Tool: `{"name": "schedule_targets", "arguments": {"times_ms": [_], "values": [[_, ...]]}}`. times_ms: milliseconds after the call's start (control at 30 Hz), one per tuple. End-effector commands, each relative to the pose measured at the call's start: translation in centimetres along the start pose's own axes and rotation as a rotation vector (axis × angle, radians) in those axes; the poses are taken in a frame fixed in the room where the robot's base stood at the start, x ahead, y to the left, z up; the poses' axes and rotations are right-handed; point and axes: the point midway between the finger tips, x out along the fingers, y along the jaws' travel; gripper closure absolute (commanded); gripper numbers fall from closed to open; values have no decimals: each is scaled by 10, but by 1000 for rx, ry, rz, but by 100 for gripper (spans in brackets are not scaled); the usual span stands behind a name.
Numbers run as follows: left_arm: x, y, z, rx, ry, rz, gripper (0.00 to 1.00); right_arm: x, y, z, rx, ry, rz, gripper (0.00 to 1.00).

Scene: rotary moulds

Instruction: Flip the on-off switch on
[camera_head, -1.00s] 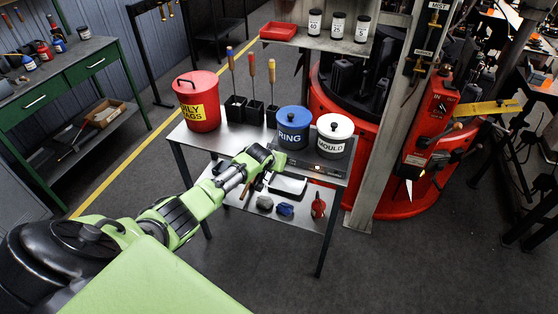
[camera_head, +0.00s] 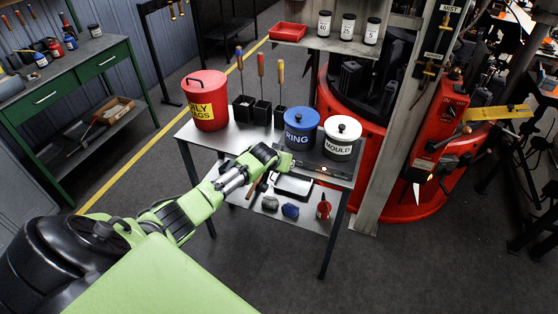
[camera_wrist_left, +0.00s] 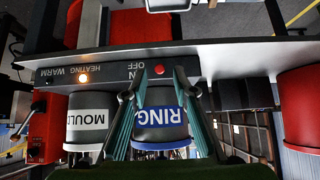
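The dark control panel (camera_wrist_left: 215,55) of the heating unit appears upside down in the left wrist view, with ON and OFF labels. A small red round part (camera_wrist_left: 160,69), possibly the switch or its lamp, sits beside the labels. An orange lamp (camera_wrist_left: 83,78) glows by the HEATING WARM label. My left gripper (camera_wrist_left: 160,73) is open, its two fingertips apart on either side of the red part. I cannot tell whether they touch the panel. In the head view the left gripper (camera_head: 289,163) is at the unit's front (camera_head: 325,167). My right gripper is not in view.
A blue RING pot (camera_head: 301,127) and a white MOULD pot (camera_head: 342,138) stand on the unit. A red OILY RAGS bin (camera_head: 207,105) and black tool holders (camera_head: 262,112) stand left on the table. A lower shelf (camera_head: 275,213) holds small objects. The floor in front is clear.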

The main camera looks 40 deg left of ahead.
Motion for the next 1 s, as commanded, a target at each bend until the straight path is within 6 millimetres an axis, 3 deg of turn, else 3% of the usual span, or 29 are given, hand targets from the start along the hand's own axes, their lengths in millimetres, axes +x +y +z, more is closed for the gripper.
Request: {"name": "schedule_targets", "arguments": {"times_ms": [600, 1000], "values": [[-88, 0, 0, 1, 0, -1, 74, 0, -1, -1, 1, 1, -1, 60], [-98, 0, 0, 1, -1, -1, 74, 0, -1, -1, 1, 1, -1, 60]]}}
